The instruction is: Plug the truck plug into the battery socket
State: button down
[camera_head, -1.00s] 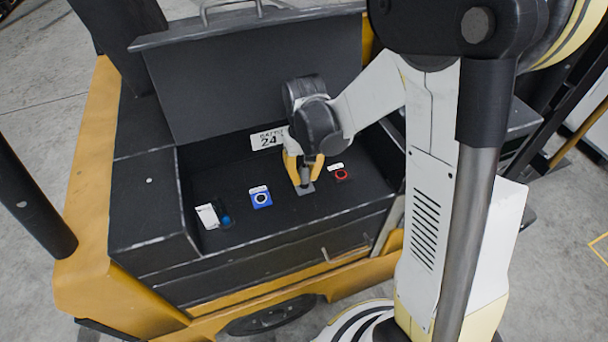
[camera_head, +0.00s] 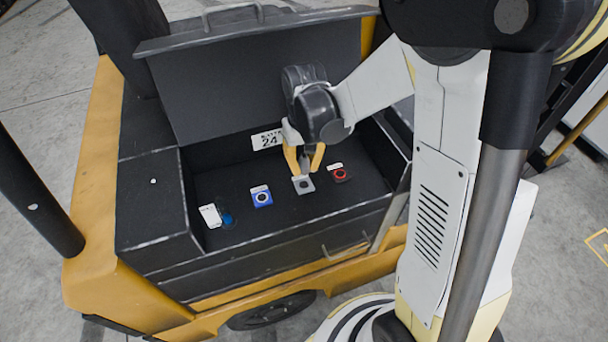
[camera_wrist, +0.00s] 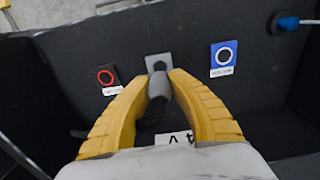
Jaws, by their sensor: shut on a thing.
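My gripper (camera_head: 304,165) is low inside the truck's open battery bay, above a grey square plate with a round socket (camera_head: 303,185). In the wrist view its yellow fingers (camera_wrist: 158,95) are shut on a grey plug (camera_wrist: 158,86). The plug's tip points towards the grey socket plate (camera_wrist: 155,61), which is partly hidden behind it. I cannot tell whether tip and socket touch. A blue-framed socket (camera_head: 262,197) is to the left of the grey one and a red-ringed socket (camera_head: 340,175) to its right; each has a small white label.
A blue connector (camera_head: 226,217) stands by a white block (camera_head: 210,215) at the bay's left. The raised lid (camera_head: 250,75) stands behind my gripper, with a "24" label (camera_head: 267,140) below it. The bay walls (camera_head: 150,195) enclose the space.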

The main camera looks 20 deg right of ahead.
jog(key=shift+r, duration=0.1)
notch_tip(320, 180, up, 6)
jog(key=p, duration=0.4)
jog(key=shift+f, duration=0.2)
dwell(0.6)
